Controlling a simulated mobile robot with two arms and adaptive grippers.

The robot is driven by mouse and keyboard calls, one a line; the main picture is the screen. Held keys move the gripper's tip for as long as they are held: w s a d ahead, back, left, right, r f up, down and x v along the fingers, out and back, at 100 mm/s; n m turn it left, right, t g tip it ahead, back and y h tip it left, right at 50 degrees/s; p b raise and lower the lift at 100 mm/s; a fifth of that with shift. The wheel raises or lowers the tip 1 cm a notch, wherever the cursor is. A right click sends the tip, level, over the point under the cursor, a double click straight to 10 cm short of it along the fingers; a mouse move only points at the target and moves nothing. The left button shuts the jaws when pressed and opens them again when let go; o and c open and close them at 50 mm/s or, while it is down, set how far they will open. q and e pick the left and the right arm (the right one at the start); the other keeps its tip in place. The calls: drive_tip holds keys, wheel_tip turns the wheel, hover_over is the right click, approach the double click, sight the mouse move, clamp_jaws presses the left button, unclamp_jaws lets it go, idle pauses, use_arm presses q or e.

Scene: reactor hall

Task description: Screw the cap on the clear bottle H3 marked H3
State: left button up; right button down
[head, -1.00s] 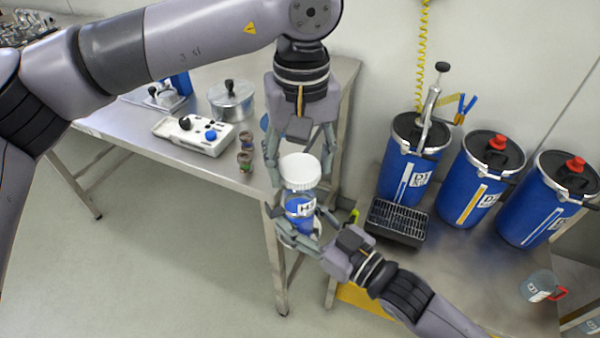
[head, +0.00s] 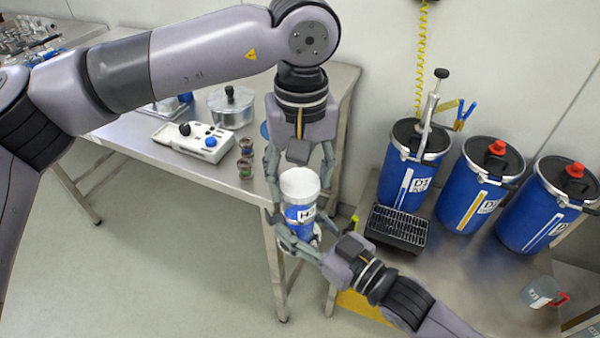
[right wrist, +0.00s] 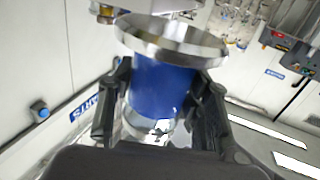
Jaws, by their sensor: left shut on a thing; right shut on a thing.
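The clear bottle H3 (head: 299,230), with blue contents and a white label, stands upright in the air beyond the table's right end. My right gripper (head: 302,236) comes from the lower right and is shut around its body. In the right wrist view the bottle (right wrist: 162,88) sits between the two dark fingers, with a wide pale rim above the blue. The white cap (head: 299,181) is over the bottle's top, with no clear gap in the head view. My left gripper (head: 298,188) points down from above, shut on the cap. The bottle's neck and thread are hidden.
The steel table (head: 221,172) on the left holds a white control box (head: 192,140), a metal pot (head: 231,107) and two small jars. Blue drums (head: 467,190) and a black grated tray (head: 397,226) stand on the right bench, with a red-handled jug (head: 540,292).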

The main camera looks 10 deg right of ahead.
use_arm(q)
drive_tip(key=shift+f, duration=0.55)
drive_tip(key=m, duration=0.6)
drive_tip(key=shift+a+m, duration=0.15)
drive_tip(key=shift+m, duration=0.25)
drive_tip(key=m, duration=0.6)
drive_tip(key=shift+w+a+m, duration=0.1)
drive_tip(key=shift+w+m, duration=0.05)
drive_tip(key=shift+m, duration=0.25)
drive_tip(key=o, duration=0.7)
drive_tip(key=shift+o, duration=0.2)
